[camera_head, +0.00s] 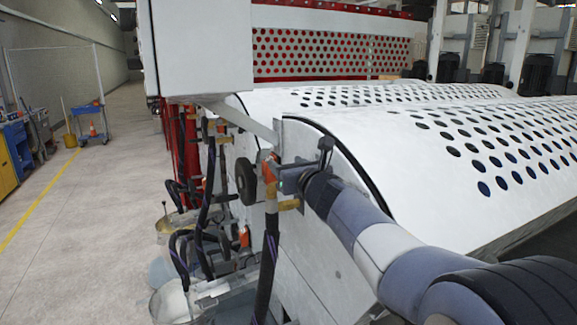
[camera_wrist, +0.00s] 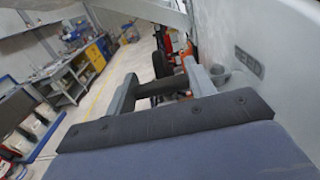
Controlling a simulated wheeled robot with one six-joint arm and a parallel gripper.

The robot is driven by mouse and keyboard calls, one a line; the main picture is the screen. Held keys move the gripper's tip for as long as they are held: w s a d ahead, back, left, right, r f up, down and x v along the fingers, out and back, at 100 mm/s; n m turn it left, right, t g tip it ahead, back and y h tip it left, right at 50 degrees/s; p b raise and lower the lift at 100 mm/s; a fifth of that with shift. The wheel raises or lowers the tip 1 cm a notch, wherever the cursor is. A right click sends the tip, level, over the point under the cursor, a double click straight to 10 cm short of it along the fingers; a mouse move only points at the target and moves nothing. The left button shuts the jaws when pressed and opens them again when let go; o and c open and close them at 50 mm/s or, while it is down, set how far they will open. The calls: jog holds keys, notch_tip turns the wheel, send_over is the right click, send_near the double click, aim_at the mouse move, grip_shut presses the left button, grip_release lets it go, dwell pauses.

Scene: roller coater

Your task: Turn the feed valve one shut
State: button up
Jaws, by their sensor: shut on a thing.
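The valve (camera_head: 271,168) has an orange-red part and brass-coloured fittings, and sits at the near side of the white machine. A thick black hose (camera_head: 266,265) hangs below it. My gripper (camera_head: 284,178) is at the valve, at the end of my arm reaching in from the lower right. In the wrist view my two grey fingers (camera_wrist: 160,78) stand on either side of a dark bar (camera_wrist: 162,88), which looks like the valve's handle, and are shut on it. The handle's exact angle is hard to tell, and the fingers partly hide the valve.
A black round wheel (camera_head: 246,181) is just left of the valve. White perforated covers (camera_head: 400,125) rise to the right, close to my arm. More hoses and buckets (camera_head: 172,300) stand below. The floor (camera_head: 95,220) to the left is open.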

jog(key=shift+s+d+r+n+g+y+p, duration=0.15)
jog(key=shift+n+g+y+p, duration=0.2)
jog(key=shift+y+p, duration=0.3)
jog(key=shift+c, duration=0.2)
jog(key=shift+s+n+y, duration=0.15)
jog(key=shift+n+y, duration=0.2)
jog(key=o, duration=1.4)
jog(key=b+v, duration=0.2)
jog(key=v, duration=0.9)
jog(key=shift+c, duration=0.2)
